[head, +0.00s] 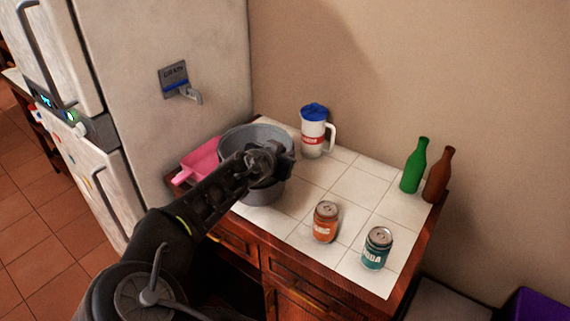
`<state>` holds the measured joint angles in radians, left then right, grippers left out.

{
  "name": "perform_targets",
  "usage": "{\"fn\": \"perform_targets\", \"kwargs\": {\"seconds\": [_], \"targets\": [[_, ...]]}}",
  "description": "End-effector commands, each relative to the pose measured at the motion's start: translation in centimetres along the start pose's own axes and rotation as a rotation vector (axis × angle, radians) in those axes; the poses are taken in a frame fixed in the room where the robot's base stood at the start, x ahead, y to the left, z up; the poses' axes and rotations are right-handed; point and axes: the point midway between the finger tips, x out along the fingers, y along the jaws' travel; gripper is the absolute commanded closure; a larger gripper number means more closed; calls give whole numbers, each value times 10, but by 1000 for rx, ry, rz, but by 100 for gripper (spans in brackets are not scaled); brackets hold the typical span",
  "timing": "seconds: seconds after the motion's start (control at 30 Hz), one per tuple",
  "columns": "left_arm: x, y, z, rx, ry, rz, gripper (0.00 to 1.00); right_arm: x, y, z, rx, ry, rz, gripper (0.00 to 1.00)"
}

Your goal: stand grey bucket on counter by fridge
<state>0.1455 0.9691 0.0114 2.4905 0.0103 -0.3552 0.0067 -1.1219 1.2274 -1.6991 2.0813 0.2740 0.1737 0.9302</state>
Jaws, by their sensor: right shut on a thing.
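The grey bucket (263,191) is upright at the back left of the white-tiled counter (340,182), close to the fridge (190,50). My right gripper (275,158) is at the bucket's near right rim and is shut on it. My arm and gripper hide part of the bucket's opening and front. The bucket's base appears to be at the counter top, but I cannot tell whether it bears on it. My left gripper is not in view.
A pink container (200,160) is left of the bucket. A white pitcher (313,132) with a blue lid stands behind to the right. An orange can (325,222), a teal can (377,248), a green bottle (415,167) and a brown bottle (438,176) stand further right. The counter's middle is clear.

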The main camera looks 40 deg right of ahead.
Motion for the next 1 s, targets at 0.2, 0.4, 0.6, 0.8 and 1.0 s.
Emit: {"fn": "perform_targets", "kwargs": {"seconds": [0.2, 0.4, 0.6, 0.8, 1.0], "targets": [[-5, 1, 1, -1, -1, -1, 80, 13, 4, 24, -1, 1, 2, 100], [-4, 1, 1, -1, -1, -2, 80, 15, 5, 29, 3, 1, 0, 100], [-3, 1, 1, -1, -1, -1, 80, 16, 5, 30, 0, -1, 1, 84], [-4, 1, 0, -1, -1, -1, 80, 16, 5, 30, 0, -1, 1, 68], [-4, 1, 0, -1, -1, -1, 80, 16, 5, 30, 0, -1, 1, 64]]}}
